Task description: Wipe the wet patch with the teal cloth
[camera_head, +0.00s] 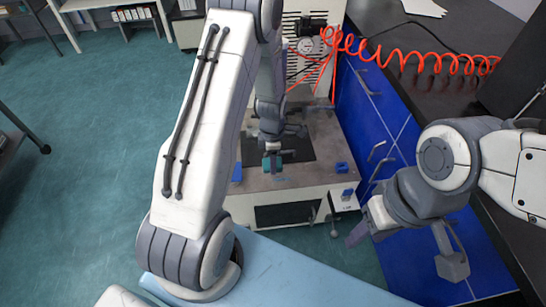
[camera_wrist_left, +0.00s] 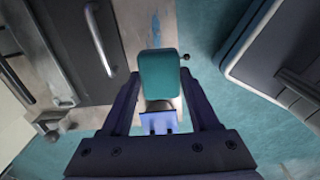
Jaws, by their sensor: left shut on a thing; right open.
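My left gripper (camera_head: 272,163) is shut on the teal cloth (camera_wrist_left: 158,76), which looks like a folded pad between the fingertips. In the head view the cloth (camera_head: 272,162) is a small teal spot over the front of the rheometer's worktop (camera_head: 315,180). A faint bluish mark, seemingly the wet patch (camera_head: 284,181), lies just in front of the cloth. A blue streak also shows beyond the cloth in the left wrist view (camera_wrist_left: 155,24). I cannot tell whether the cloth touches the worktop. My right gripper (camera_head: 364,230) is open and empty, right of the machine's front.
A blue block (camera_head: 342,168) sits at the worktop's right, and another blue piece (camera_head: 237,173) at its left edge. Blue drawers (camera_head: 372,110) with handles stand to the right under a dark counter (camera_head: 430,90). Open floor lies left.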

